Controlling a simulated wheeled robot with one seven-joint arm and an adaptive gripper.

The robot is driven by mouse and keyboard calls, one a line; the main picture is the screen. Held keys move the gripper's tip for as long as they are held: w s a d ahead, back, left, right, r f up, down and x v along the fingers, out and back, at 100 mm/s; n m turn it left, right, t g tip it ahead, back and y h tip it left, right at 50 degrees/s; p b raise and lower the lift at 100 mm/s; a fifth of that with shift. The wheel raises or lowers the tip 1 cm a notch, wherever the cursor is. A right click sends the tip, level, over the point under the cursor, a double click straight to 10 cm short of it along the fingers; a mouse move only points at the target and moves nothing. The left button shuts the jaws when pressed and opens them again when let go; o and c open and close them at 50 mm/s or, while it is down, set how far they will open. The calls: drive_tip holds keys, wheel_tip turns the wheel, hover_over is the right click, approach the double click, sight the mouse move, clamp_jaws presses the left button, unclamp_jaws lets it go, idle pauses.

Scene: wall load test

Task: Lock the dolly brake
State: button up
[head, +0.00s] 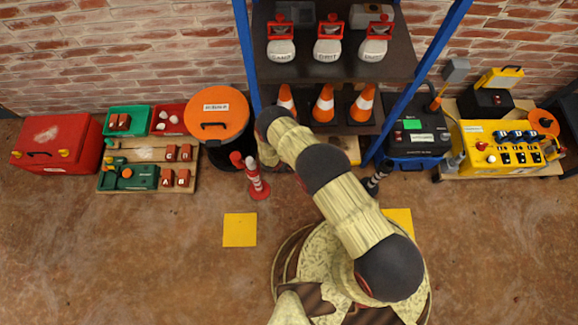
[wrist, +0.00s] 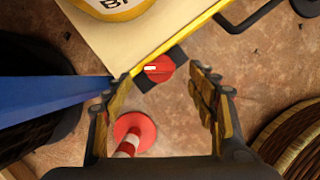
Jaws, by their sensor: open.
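In the wrist view a pale dolly deck with a yellow edge (wrist: 106,48) carries a yellow rounded object with dark letters. A red round knob (wrist: 160,69) with a white mark sits on a black block at the deck's edge; I take it for the brake. My gripper (wrist: 155,82) is open and empty, its fingers on either side of the knob in the picture, apparently without touching it. In the head view my arm hides the knob and most of the gripper. A bit of yellow dolly edge (head: 353,150) shows under the rack.
A red-and-white post (head: 257,180) stands close to my gripper; it also shows in the wrist view (wrist: 133,133). A blue rack post (wrist: 55,103) rises at left there. A black-and-white post (head: 380,175) stands right of my arm. The front floor is mostly clear.

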drive_tip(key=b+x, duration=0.2)
drive_tip(key=x, duration=0.2)
drive_tip(key=shift+w+f, duration=0.15)
drive_tip(key=shift+f, duration=0.25)
drive_tip(key=c, duration=0.4)
drive_tip(key=c, duration=0.7)
drive_tip(key=shift+c, duration=0.4)
drive_tip(key=shift+r+n+p, duration=0.1)
drive_tip(key=shift+n+p, duration=0.2)
drive_tip(key=shift+p, duration=0.1)
drive_tip(key=n+y+p, duration=0.1)
drive_tip(key=n+p, duration=0.1)
drive_tip(key=p, duration=0.1)
drive_tip(key=shift+d+r, duration=0.15)
drive_tip(key=shift+n+t+y+p, duration=0.5)
drive_tip(key=shift+n+y+p, duration=0.3)
drive_tip(key=shift+n+p, duration=1.25)
drive_tip(key=shift+f+n, duration=0.2)
drive_tip(key=shift+n, duration=0.15)
